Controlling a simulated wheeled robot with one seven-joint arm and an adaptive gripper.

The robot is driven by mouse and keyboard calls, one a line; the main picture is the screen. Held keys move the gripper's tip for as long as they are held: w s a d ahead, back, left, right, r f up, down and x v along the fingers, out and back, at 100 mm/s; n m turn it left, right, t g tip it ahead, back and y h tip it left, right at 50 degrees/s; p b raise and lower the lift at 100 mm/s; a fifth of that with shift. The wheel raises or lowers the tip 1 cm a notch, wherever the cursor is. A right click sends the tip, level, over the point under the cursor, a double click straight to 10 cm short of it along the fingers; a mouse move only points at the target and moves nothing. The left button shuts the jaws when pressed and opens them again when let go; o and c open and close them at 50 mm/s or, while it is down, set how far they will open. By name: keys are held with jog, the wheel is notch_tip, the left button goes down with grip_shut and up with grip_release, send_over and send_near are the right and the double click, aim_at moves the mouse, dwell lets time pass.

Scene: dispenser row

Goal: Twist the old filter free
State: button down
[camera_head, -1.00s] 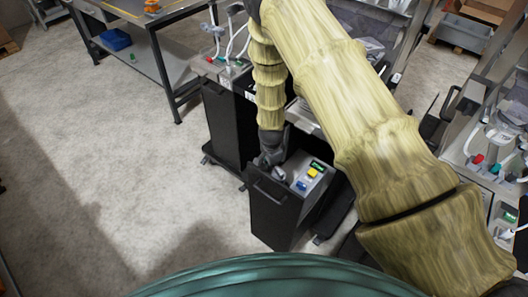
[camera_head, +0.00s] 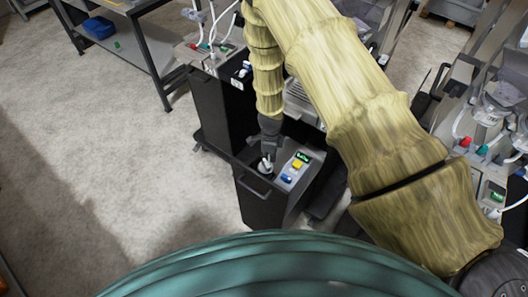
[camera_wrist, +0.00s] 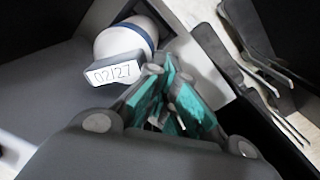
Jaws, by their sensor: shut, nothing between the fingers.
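The filter (camera_wrist: 124,44) is a white rounded cylinder with a dark blue band and a grey tag reading "02/27". It sits in a recess of the black dispenser unit (camera_head: 262,205), and its white top (camera_head: 264,166) shows small in the head view. My gripper (camera_wrist: 172,75), with teal finger pads, is shut and empty. In the wrist view its fingers are just right of the filter and tag; I cannot tell whether they touch. In the head view my gripper (camera_head: 269,153) points down over the unit's top, partly covering the filter.
A panel with a green display (camera_head: 303,157), a yellow button (camera_head: 297,164) and a blue button (camera_head: 287,178) is right of the filter. Another black unit (camera_head: 207,110) stands behind left. More dispensers (camera_head: 490,130) stand at right. Open floor (camera_head: 120,170) lies left.

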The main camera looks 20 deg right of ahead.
jog(key=s+m, duration=0.1)
jog(key=m, duration=0.1)
jog(key=s+m+p, duration=0.1)
jog(key=shift+r+m, duration=0.15)
jog(key=shift+m, duration=0.75)
jog(key=shift+w+a+m+p, duration=0.25)
jog(key=shift+w+m+p, duration=0.1)
jog(key=shift+m, duration=0.35)
jog(key=c, duration=2.2)
grip_release()
jog(key=shift+d, duration=0.1)
jog(key=o, duration=0.4)
jog(key=shift+w, duration=0.1)
jog(key=shift+o, duration=0.4)
